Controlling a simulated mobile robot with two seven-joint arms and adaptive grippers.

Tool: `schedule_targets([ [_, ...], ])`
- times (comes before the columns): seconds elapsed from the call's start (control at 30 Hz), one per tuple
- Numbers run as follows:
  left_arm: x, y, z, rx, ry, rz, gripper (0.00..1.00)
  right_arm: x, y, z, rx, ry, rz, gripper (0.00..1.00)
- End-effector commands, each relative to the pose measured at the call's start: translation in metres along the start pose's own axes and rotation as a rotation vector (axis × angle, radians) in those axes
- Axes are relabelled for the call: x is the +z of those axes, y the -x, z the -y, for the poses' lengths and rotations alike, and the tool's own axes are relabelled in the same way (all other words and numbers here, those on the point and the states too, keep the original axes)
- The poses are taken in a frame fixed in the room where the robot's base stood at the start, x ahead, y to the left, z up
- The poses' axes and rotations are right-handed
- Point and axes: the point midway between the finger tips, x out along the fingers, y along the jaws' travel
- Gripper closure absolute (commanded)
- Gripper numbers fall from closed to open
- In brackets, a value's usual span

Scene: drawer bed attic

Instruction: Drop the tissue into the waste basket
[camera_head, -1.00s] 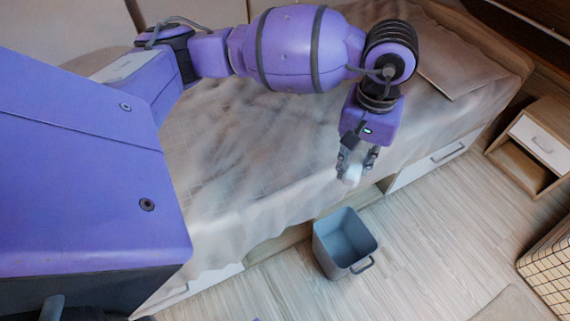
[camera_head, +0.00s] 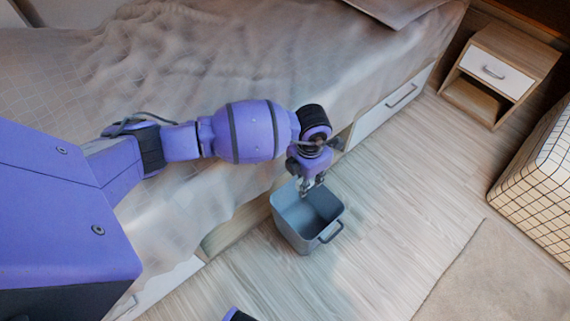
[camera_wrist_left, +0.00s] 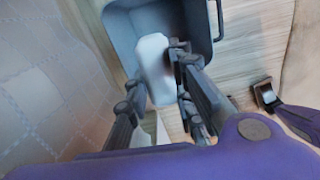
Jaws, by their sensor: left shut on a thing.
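The tissue (camera_wrist_left: 155,62) is a white, rounded block in the left wrist view. My left gripper (camera_head: 306,190) is shut on it, with dark fingers on both sides of the tissue. In the head view the gripper points down over the back part of the waste basket's opening. The grey-blue waste basket (camera_head: 288,232) stands upright on the floor against the bed, its handle facing right. Its open top (camera_wrist_left: 118,28) shows behind the tissue in the wrist view. The tissue is too small to make out clearly in the head view.
The bed (camera_head: 215,75) with a rumpled cover runs along the basket's back side. A nightstand (camera_head: 515,60) stands at the upper right. A grid-patterned box (camera_head: 535,185) and a rug (camera_head: 490,270) lie right. The wooden floor (camera_head: 385,190) between is clear.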

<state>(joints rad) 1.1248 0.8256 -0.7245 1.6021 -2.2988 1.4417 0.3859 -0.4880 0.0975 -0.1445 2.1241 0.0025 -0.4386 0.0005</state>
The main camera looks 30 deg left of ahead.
Motion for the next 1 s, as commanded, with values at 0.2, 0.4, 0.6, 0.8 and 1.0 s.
schedule_targets([
  [0.2,-0.001,-0.03,-0.006,0.007,0.27,-0.007,1.0,0.004,-0.006,0.0,0.001,-0.003,0.007,0.6],
  [0.4,-0.001,-0.04,-0.008,0.008,0.327,-0.008,1.0,0.009,-0.011,0.0,0.001,-0.005,0.012,0.6],
  [0.6,-0.002,-0.06,-0.008,0.008,0.325,-0.01,1.0,0.022,-0.024,0.001,0.0,-0.006,0.029,0.6],
  [0.8,-0.003,-0.085,-0.008,0.008,0.323,-0.011,1.0,0.039,-0.041,0.001,-0.001,-0.006,0.05,0.6],
  [1.0,-0.002,-0.096,-0.009,0.009,0.323,-0.009,1.0,0.046,-0.049,0.002,-0.002,-0.006,0.059,0.6],
])
